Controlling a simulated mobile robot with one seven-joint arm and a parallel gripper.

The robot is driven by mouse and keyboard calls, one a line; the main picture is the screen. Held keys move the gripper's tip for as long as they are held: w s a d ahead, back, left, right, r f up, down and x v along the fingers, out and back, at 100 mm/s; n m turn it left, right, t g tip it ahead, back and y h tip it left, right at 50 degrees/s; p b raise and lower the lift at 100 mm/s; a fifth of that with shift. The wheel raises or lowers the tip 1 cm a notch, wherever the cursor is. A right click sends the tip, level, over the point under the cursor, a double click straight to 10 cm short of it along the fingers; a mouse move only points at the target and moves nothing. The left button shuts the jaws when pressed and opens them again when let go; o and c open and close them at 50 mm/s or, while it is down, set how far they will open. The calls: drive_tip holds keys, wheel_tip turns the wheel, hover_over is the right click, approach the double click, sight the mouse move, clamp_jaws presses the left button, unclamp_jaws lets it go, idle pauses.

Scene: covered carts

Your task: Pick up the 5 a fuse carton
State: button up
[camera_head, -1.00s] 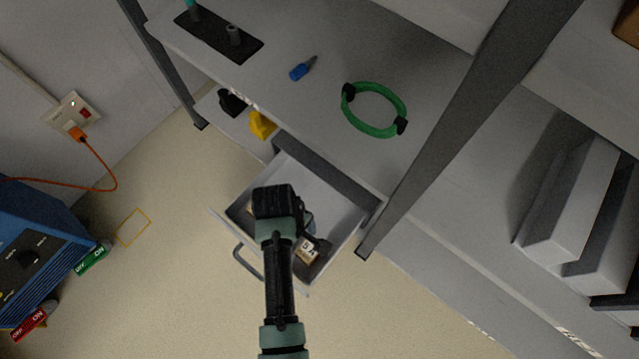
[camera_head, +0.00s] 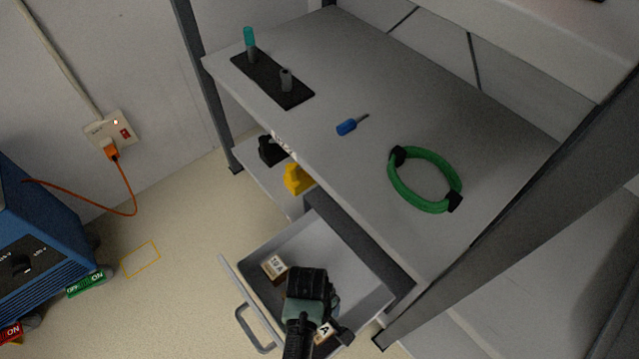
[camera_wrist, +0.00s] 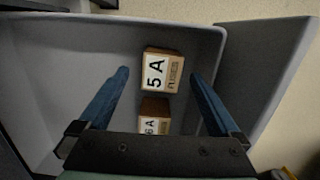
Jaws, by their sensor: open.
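In the wrist view the 5 A fuse carton (camera_wrist: 162,71), brown with a white label reading "5 A FUSES", lies in the open drawer (camera_wrist: 80,50). My gripper (camera_wrist: 158,75) is open, its two blue fingers apart on either side of the carton in the picture; I cannot tell how far above it they are. A second carton (camera_wrist: 153,117) sits close below it in the picture, partly hidden by my gripper's body. In the head view my arm covers much of the drawer (camera_head: 362,285), and a carton marked "A" (camera_head: 324,333) shows partly beside my gripper.
Another labelled carton (camera_head: 274,268) lies in the drawer toward its left. The drawer handle (camera_head: 252,330) sticks out at the front. On the worktop above are a green cable coil (camera_head: 425,198), a blue screwdriver (camera_head: 347,127) and a black holder (camera_head: 272,82). A yellow object (camera_head: 298,179) is on the shelf below.

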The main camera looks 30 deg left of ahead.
drive_tip(key=f+b, duration=0.4)
drive_tip(key=f, duration=0.1)
drive_tip(key=shift+s+d, duration=0.2)
drive_tip(key=c, duration=1.5)
